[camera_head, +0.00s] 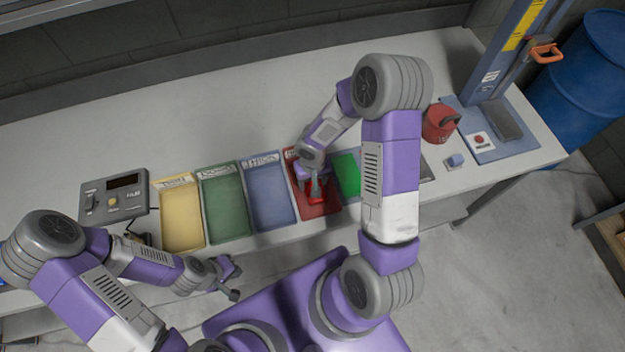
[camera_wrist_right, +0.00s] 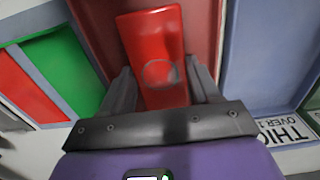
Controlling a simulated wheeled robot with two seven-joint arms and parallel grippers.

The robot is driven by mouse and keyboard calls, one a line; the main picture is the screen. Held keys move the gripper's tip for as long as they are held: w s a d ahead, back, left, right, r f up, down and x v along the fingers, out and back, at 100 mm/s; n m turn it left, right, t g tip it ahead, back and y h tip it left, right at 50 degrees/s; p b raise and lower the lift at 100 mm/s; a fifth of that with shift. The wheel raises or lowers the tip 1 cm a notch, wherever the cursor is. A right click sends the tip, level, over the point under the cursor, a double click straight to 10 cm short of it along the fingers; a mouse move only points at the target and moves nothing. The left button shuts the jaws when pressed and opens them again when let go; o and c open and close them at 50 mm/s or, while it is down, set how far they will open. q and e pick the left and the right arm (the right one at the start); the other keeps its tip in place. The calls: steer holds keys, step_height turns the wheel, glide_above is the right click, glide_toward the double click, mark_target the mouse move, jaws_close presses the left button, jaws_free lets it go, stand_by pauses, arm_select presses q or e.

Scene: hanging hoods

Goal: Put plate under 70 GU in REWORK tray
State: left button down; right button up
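A bright red plate (camera_wrist_right: 155,60) lies between the fingers of my right gripper (camera_wrist_right: 162,85) in the right wrist view, its edges touching or very close to both fingers. In the head view my right gripper (camera_head: 315,190) points down into the dark red tray (camera_head: 327,210), with a bit of the red plate (camera_head: 316,201) at its fingertips. The plate is inside the tray's outline; I cannot tell whether it touches the floor. The tray's label is too small to read. My left gripper (camera_head: 234,281) is empty with fingers apart, in front of the table.
Blue (camera_head: 270,200), green (camera_head: 225,205) and yellow (camera_head: 182,215) trays stand left of the red one. A gauge box (camera_head: 113,194) is further left. A green panel (camera_head: 347,176) lies right of the red tray. A red container (camera_head: 439,122) and a column stand (camera_head: 505,50) are at right.

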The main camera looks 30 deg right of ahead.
steer(key=o, duration=0.5)
steer(key=shift+r+p, duration=0.75)
steer(key=shift+r, duration=3.1)
